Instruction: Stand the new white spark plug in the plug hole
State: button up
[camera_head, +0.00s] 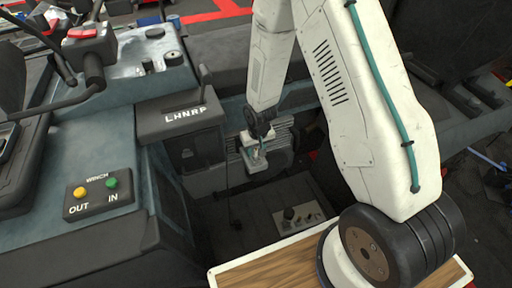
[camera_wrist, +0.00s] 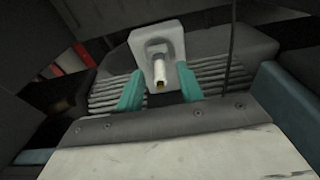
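A white spark plug (camera_wrist: 160,74) with a brass-coloured tip points toward the wrist camera. It appears to stand in the recess of a pale square block (camera_wrist: 157,40), which holds the plug hole; its far end is hidden. I cannot tell from its looks whether it is the new plug. My gripper (camera_wrist: 160,71) has its two teal fingers apart, one on each side of the plug, with a visible gap on both sides. In the head view my gripper (camera_head: 256,150) is small at the pale block (camera_head: 249,140), below the dark wrist, and the plug is too small to make out clearly.
A ribbed grey housing (camera_wrist: 215,75) surrounds the block. The gear selector box (camera_head: 183,115) and winch panel (camera_head: 98,194) stand to the left. A small knob panel (camera_head: 298,217) lies below, in a dark recess.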

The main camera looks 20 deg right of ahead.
notch_tip(320, 180, up, 8)
jog(key=s, duration=0.1)
jog(key=shift+f, duration=0.1)
dwell(0.7)
jog(key=shift+s, duration=0.1)
jog(key=s+d+r, duration=0.3)
jog(key=s+r, duration=2.5)
jog(key=r, duration=0.4)
jog(key=shift+s, duration=0.4)
jog(key=shift+r, duration=0.2)
